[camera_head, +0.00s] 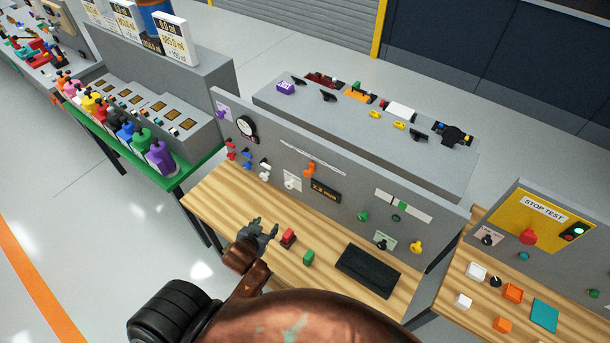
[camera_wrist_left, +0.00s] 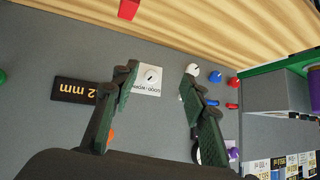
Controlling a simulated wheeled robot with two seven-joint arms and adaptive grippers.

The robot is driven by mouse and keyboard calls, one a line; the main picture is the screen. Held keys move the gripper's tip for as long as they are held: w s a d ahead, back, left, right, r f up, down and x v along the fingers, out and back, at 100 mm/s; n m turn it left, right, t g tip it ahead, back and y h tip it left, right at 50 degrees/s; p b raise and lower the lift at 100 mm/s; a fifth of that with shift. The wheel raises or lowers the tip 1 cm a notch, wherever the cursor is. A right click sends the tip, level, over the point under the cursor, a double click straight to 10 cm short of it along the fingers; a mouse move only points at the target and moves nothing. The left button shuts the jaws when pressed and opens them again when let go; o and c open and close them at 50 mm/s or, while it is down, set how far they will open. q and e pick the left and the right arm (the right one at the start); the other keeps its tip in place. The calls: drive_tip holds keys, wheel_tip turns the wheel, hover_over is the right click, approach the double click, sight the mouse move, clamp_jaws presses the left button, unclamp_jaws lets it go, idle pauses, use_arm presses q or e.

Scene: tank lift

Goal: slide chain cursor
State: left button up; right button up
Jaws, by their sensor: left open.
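An orange piece (camera_head: 309,168), which looks like the cursor, sits on the upright grey panel (camera_head: 345,190) near a thin pale line. The dark display (camera_head: 325,191) below it reads about 2.2 mm. My left gripper (camera_head: 268,229) is open and empty above the wooden table, in front of the panel and apart from the orange piece. In the left wrist view its open fingers (camera_wrist_left: 160,75) face the panel, with a white label and knob (camera_wrist_left: 149,77) seen between them. A bit of orange (camera_wrist_left: 111,135) shows beside one finger, mostly hidden. My right gripper is not in view.
A red block (camera_head: 288,237) and a green block (camera_head: 308,258) stand on the wooden table (camera_head: 215,205) right of the gripper. A black pad (camera_head: 368,270) lies farther right. Coloured knobs, a gauge (camera_head: 246,127) and a yellow knob (camera_head: 416,246) stick out of the panel.

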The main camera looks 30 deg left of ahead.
use_arm(q)
drive_tip(key=w+a+r+t, duration=0.1)
drive_tip(key=w+r+t, duration=0.25)
drive_tip(key=w, duration=0.45)
drive_tip(key=m+t+h, duration=0.3)
drive_tip(key=t+h, duration=0.1)
drive_tip(key=t, duration=0.1)
approach(306, 175)
drive_tip(key=w, duration=0.4)
drive_tip(key=w+p, duration=0.1)
drive_tip(key=w, duration=0.4)
drive_tip(key=shift+w+d+r+p, duration=0.1)
drive_tip(key=shift+w+d+p, duration=0.05)
drive_tip(key=shift+d+p, duration=0.2)
clamp_jaws()
